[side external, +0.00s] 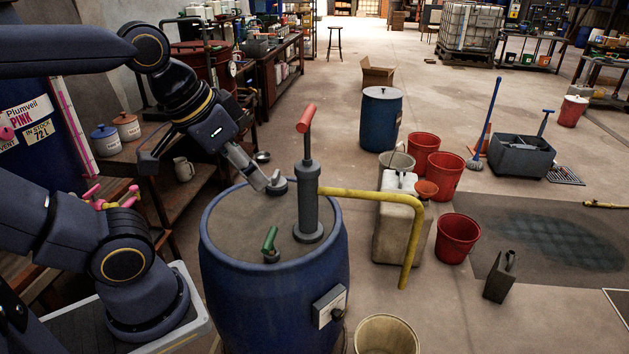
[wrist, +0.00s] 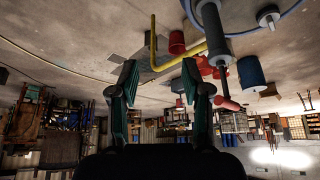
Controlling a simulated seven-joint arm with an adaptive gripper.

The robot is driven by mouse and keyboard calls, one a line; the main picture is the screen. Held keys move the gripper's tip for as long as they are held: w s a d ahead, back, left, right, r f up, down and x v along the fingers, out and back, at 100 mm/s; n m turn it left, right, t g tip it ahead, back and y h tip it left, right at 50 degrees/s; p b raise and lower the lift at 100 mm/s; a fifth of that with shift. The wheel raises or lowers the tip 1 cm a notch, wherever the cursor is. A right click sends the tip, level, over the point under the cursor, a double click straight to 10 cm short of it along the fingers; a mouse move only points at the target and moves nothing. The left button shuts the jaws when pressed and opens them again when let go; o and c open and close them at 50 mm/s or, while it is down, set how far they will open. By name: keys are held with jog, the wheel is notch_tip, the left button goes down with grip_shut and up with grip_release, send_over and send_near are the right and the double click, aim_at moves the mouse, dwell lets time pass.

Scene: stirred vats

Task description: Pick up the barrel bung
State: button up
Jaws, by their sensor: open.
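The barrel bung (side external: 277,185) is a small grey plug with a raised knob on the lid of a large blue barrel (side external: 275,300). It stands left of the pump, toward the lid's far edge. It also seems to show at the top right of the wrist view (wrist: 268,18), which is upside down. My gripper (side external: 205,172) is over the lid's left edge, open and empty, with one finger appearing close to the bung; contact cannot be told. In the wrist view my open gripper (wrist: 158,64) has nothing between its fingers.
A tall grey pump (side external: 308,205) with a red handle and a yellow spout (side external: 410,235) rises beside the bung. A green-handled fitting (side external: 270,243) stands at the lid's front. Red buckets (side external: 457,238) and a pale jerrycan (side external: 398,225) stand right of the barrel.

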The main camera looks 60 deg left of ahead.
jog(key=w+a+r+n, duration=0.2)
jog(key=w+a+r, duration=0.2)
jog(key=w+r, duration=0.25)
jog(key=n+g+y, duration=0.2)
jog(key=n+y, duration=0.1)
jog(key=n, duration=0.4)
send_over(275, 173)
jog(key=s+d, duration=0.1)
jog(key=d, duration=0.1)
notch_tip(275, 173, down, 33)
jog(key=shift+a+r, duration=0.1)
jog(key=shift+s+x, duration=0.15)
jog(key=shift+x, duration=1.4)
jog(key=shift+s+x, duration=0.2)
jog(key=shift+x, duration=1.35)
